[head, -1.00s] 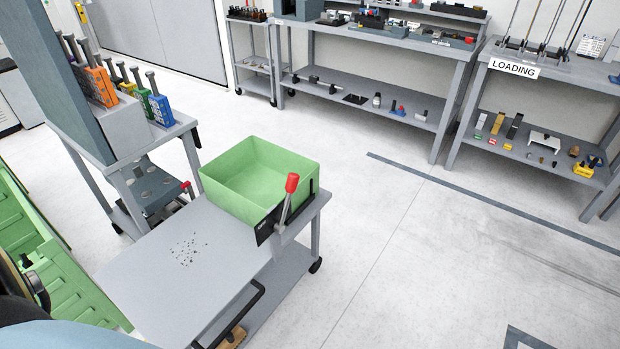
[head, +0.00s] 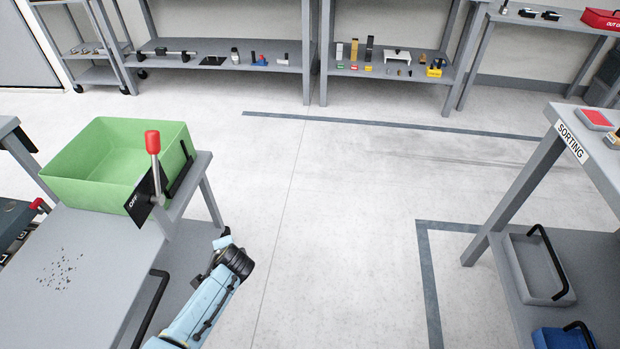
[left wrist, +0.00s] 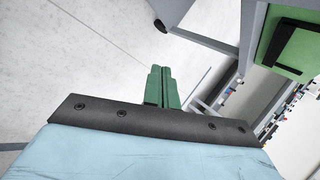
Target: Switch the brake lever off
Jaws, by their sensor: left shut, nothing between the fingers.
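The brake lever (head: 155,168) has a red knob on a metal rod. It stands nearly upright at a black plate (head: 143,201) marked OFF, on the right edge of a grey cart (head: 95,255). A blue arm of mine rises from the bottom in the head view, right of the cart and below the lever; its fingers cannot be made out there. In the left wrist view my left gripper (left wrist: 161,72) shows green fingers, shut and empty, with floor beyond them. A green surface with a black part (left wrist: 292,48) shows at the upper right. My right gripper is not in view.
A green bin (head: 85,190) sits on the cart behind the lever. A sorting table (head: 575,135) stands at the right and shelved tables stand at the back. The floor between is open.

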